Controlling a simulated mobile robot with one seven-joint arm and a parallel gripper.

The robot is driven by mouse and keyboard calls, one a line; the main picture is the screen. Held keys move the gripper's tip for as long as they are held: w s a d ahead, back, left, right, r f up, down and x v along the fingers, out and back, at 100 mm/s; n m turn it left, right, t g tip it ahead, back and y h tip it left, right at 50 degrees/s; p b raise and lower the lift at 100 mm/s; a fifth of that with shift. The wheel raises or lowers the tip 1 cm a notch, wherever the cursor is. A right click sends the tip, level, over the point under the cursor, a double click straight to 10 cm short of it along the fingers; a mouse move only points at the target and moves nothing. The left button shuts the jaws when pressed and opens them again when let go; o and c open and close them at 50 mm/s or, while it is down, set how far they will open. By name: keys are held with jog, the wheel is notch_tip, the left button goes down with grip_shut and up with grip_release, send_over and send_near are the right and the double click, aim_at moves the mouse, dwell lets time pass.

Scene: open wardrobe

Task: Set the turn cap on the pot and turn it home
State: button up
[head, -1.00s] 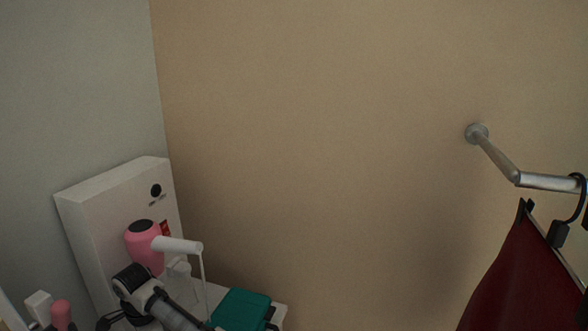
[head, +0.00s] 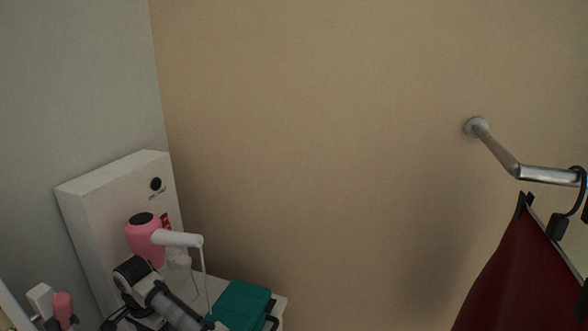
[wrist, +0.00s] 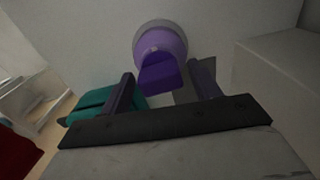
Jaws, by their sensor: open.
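In the wrist view a round purple part with a grey rim (wrist: 160,42) is ahead of my gripper. A purple block-like grip (wrist: 159,74) stands out from it towards me. They look like the turn cap, seated or resting on a round grey body; I cannot tell how it is seated. My gripper (wrist: 163,88) is open, with one dark finger to the left and one to the right of the purple grip. Whether either finger touches it is unclear. The head view does not clearly show the cap or the pot.
A teal case (head: 242,303) lies on the white surface, and also shows in the wrist view (wrist: 88,105). A white upright box (head: 100,205) stands in the corner. A dark red garment (head: 520,270) hangs from a metal rail (head: 548,174) at right.

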jog(key=n, duration=1.2)
jog(key=shift+n, duration=0.3)
